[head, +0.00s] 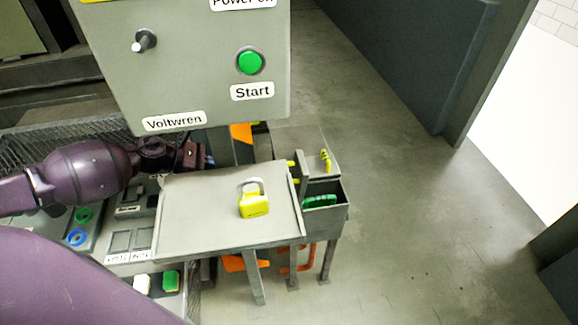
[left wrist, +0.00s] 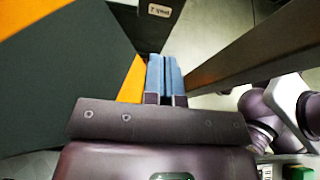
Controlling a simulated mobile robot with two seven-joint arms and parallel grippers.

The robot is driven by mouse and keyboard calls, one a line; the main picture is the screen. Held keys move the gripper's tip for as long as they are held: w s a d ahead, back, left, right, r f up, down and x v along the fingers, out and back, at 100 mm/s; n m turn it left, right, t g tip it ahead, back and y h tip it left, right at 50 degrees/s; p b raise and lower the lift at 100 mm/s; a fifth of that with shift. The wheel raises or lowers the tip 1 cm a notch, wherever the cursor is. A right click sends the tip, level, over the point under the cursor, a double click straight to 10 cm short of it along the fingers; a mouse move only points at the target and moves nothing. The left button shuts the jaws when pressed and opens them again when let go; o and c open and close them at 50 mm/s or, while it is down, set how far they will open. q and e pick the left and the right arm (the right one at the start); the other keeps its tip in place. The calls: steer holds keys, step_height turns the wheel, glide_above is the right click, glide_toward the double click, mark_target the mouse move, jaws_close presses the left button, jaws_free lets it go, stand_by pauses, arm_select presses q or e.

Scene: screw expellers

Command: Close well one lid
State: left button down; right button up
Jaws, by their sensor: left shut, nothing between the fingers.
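My left gripper (head: 208,161) reaches in from the left in the head view, just beyond the far edge of the grey table. In the left wrist view its blue fingers (left wrist: 164,75) are pressed together with nothing between them. A large dark panel (left wrist: 65,85) with orange edging fills the left of that view, beside the fingers. I cannot tell whether it is the well lid or whether the fingers touch it. An orange part (head: 241,132) shows behind the table in the head view. My right gripper is not in view.
The grey table (head: 200,215) carries a yellow padlock (head: 254,204). A dark bin (head: 325,215) with green items stands at its right. A control panel (head: 195,60) with a green Start button (head: 250,62) hangs above. The floor at right is clear.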

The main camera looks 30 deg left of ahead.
arm_select(q)
steer(key=w+d+f+m, duration=0.1)
steer(key=w+d+f, duration=0.3)
steer(key=w+d, duration=0.3)
steer(key=d+b, duration=0.1)
steer(key=d, duration=0.3)
steer(key=shift+w+f, duration=0.25)
steer(key=shift+w, duration=0.15)
